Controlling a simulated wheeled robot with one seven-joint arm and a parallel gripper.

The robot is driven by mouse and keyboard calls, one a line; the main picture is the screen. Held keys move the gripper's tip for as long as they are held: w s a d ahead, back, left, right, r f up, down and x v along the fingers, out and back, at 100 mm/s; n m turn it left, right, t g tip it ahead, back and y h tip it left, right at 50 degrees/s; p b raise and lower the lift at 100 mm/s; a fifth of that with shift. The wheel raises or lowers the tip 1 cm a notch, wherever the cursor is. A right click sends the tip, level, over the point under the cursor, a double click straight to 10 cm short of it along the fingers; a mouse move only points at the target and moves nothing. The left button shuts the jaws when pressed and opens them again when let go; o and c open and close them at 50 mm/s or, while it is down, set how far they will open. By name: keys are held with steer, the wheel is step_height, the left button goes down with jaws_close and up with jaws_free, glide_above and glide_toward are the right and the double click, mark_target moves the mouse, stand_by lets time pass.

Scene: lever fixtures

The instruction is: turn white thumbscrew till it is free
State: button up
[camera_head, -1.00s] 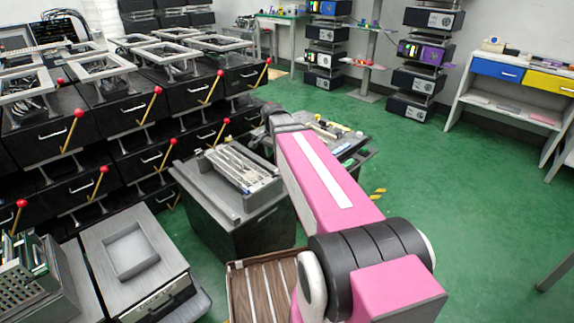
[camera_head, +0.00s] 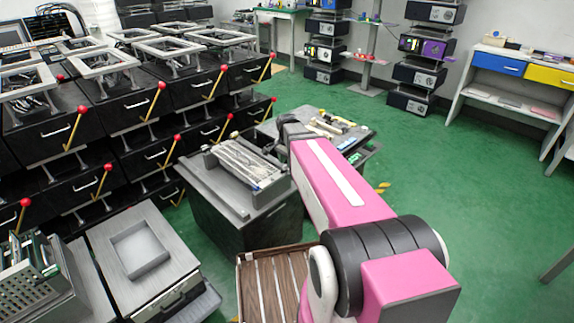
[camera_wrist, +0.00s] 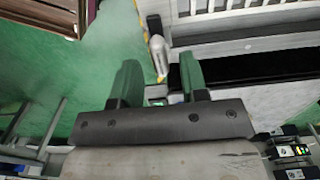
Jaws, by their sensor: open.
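A white rounded piece with a grey end, likely the white thumbscrew (camera_wrist: 158,52), shows in the wrist view beside a light grey slatted fixture (camera_wrist: 245,25). My gripper (camera_wrist: 160,78) is open, with one green-grey finger on each side in the picture. The white piece lies ahead of the gap between the fingertips, and its near end reaches toward that gap. I cannot tell whether a finger touches it. Nothing is seen held. In the head view my pink arm reaches toward the dark box with a grey metal fixture (camera_head: 245,163) on top; no thumbscrew can be made out there.
Black drawer units (camera_head: 130,115) with red-knobbed yellow levers stand at left. A brown slatted tray (camera_head: 272,285) lies close to my arm. A small table with tools (camera_head: 325,122) stands behind the arm. Green floor (camera_head: 460,200) is clear at right.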

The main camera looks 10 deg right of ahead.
steer(key=shift+f, duration=0.9)
jaws_close()
